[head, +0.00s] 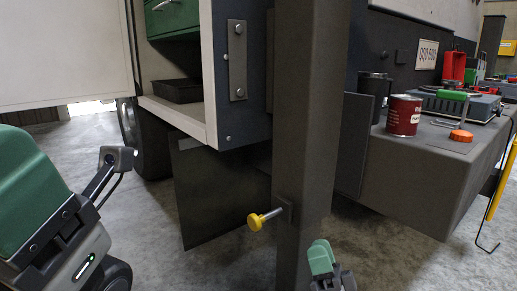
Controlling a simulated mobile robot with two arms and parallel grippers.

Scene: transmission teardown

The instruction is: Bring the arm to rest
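The green and dark end of my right gripper (323,262) shows at the bottom centre, in front of the foot of a dark post. Most of it is cut off by the lower edge, so its opening and anything in it are hidden. At the left edge is a large green and grey part of my own arm, with a dark bracket reaching up from it. I see no fingers of my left gripper.
The thick dark post (307,110) stands close in front, with a yellow knob (255,222) sticking out. Left is an open cabinet (190,118) holding a black tray (178,91). Right, a bench (425,178) bears a red can (403,116). Concrete floor lies open at left.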

